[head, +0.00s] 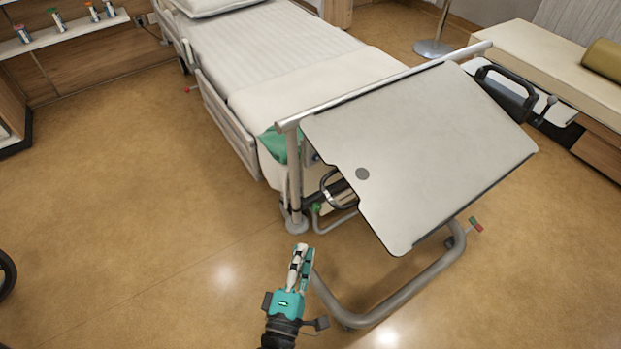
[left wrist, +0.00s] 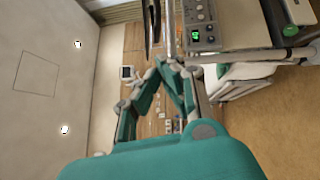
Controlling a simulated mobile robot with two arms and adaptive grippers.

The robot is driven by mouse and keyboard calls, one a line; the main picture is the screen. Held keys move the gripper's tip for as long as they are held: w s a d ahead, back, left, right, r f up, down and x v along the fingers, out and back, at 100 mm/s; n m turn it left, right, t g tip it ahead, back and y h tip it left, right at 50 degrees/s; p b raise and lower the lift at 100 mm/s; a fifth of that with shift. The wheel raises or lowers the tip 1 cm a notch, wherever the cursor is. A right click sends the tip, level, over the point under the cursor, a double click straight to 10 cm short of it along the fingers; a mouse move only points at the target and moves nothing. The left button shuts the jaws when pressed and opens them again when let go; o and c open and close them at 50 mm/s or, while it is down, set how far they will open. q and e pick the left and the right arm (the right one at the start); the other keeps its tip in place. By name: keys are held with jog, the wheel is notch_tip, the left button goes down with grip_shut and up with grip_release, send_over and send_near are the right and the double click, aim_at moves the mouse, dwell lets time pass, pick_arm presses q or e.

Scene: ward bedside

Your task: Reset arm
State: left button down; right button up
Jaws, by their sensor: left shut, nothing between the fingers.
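My left gripper (head: 300,255) shows at the bottom centre of the head view, above the bare floor, with its fingers together and nothing between them. Its teal fingers also show in the left wrist view (left wrist: 167,68), converging at the tips. It is in front of the bed's foot end and to the left of the overbed table's curved base, apart from the tabletop. My right gripper is in neither view.
A tilted grey overbed table (head: 430,150) stands at the foot of the bed (head: 270,50). A padded bench (head: 545,60) is at the right. A shelf (head: 65,35) with several small bottles is at the upper left.

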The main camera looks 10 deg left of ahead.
pick_arm(q)
jog(key=shift+f, duration=0.1)
jog(key=s+a+f+m+g+p, duration=0.1)
jog(key=s+f+m+g, duration=0.25)
jog(key=f, duration=0.55)
jog(key=s+a+f+m+g+h+p, duration=0.1)
jog(key=s+a+f+m+g, duration=0.15)
jog(key=f+m, duration=0.45)
jog(key=s+f+m+g+p, duration=0.1)
jog(key=s+f+m+g, duration=0.15)
jog(key=f, duration=0.75)
jog(key=s+a+f+m+g+y+p, duration=0.1)
jog(key=s+a+f+m+g, duration=0.2)
jog(key=s, duration=0.8)
jog(key=s+a+f+m+g+y+p, duration=0.1)
jog(key=s+a+f+m+g, duration=0.3)
jog(key=s+a+f, duration=0.6)
jog(key=s+f+g+y, duration=0.1)
jog(key=g, duration=0.1)
jog(key=shift+s+a+m+g, duration=0.3)
jog(key=shift+s+a+g, duration=0.05)
jog(key=shift+s+a, duration=0.05)
